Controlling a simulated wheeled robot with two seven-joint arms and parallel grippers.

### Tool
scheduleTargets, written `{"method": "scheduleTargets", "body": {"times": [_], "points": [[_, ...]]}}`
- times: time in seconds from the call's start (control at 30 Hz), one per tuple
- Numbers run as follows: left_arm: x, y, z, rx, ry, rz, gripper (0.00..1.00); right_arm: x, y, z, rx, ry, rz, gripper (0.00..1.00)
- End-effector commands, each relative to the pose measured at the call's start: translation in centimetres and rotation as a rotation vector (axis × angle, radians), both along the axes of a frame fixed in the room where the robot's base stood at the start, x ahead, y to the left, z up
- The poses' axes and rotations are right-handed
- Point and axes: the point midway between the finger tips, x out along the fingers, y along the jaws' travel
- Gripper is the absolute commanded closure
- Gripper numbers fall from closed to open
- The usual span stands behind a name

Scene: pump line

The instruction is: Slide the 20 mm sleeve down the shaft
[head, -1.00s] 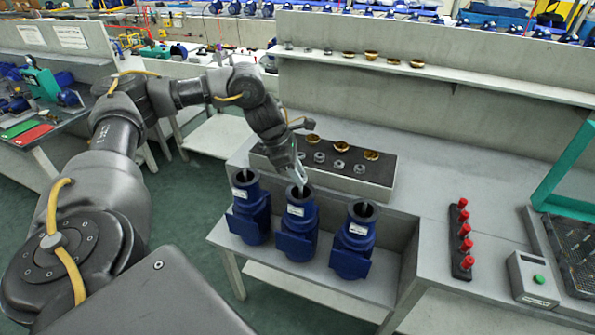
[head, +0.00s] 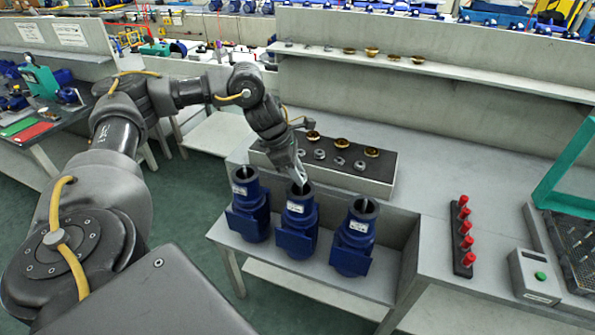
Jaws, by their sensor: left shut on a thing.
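Three blue pump housings stand in a row on the bench: left (head: 250,207), middle (head: 297,225) and right (head: 353,240). Each has a dark round opening on top; a pale shaft end (head: 365,204) shows in the right one. My left gripper (head: 300,183) points down at the mouth of the middle housing, its fingertips at the opening. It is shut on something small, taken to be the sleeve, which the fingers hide. The shaft in the middle housing is hidden too. My right gripper is out of view.
A dark-topped block (head: 380,180) behind the housings holds brass rings (head: 342,143) and grey rings (head: 339,160). A strip of red knobs (head: 464,240), a grey box with a green button (head: 536,278) and a teal frame (head: 560,165) stand right. The shelf (head: 460,72) carries more rings.

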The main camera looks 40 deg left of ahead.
Motion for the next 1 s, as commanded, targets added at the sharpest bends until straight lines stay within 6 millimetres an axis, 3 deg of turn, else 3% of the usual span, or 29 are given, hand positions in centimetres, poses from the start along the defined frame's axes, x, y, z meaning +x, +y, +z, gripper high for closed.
{"method": "scheduleTargets", "body": {"times": [1.0], "points": [[0.0, 0.0, -1.0, 0.000, 0.000, 0.000, 0.95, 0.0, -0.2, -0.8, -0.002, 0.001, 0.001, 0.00]]}}
